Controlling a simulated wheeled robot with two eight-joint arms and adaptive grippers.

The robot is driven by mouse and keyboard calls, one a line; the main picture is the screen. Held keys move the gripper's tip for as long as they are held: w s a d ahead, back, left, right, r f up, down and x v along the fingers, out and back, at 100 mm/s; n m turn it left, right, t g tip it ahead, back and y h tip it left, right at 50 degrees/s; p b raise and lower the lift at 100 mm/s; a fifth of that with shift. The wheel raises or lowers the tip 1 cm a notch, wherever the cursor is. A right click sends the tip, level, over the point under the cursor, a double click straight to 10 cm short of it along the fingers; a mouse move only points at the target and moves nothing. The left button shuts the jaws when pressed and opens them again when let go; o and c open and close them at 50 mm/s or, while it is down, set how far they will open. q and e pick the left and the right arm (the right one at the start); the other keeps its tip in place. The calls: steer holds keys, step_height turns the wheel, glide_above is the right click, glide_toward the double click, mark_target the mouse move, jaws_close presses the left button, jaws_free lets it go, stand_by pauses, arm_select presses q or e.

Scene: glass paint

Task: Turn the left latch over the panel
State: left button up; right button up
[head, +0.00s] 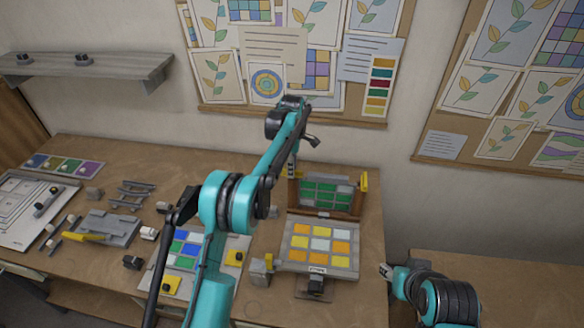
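A panel of green glass squares (319,192) stands in a wooden frame at the right end of the bench. A yellow latch (364,182) stands upright at the frame's right side. At the frame's upper left corner a bit of yellow, likely the left latch (285,174), shows beside my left gripper (292,174). My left gripper points down there and hides part of it; I cannot tell whether they touch, or whether the fingers are open. My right gripper (386,271) is low at the right, away from the panel, its fingers too small to read.
A tilted panel of yellow, orange and white squares (319,245) is in front of the frame. A blue, green and white panel (186,247) lies left of it, partly behind my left arm. Tools and small blocks (103,226) crowd the left. Pinboards hang behind.

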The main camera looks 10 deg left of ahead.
arm_select(q)
step_height(320, 180, up, 12)
stand_by(0.5)
stand_by(0.3)
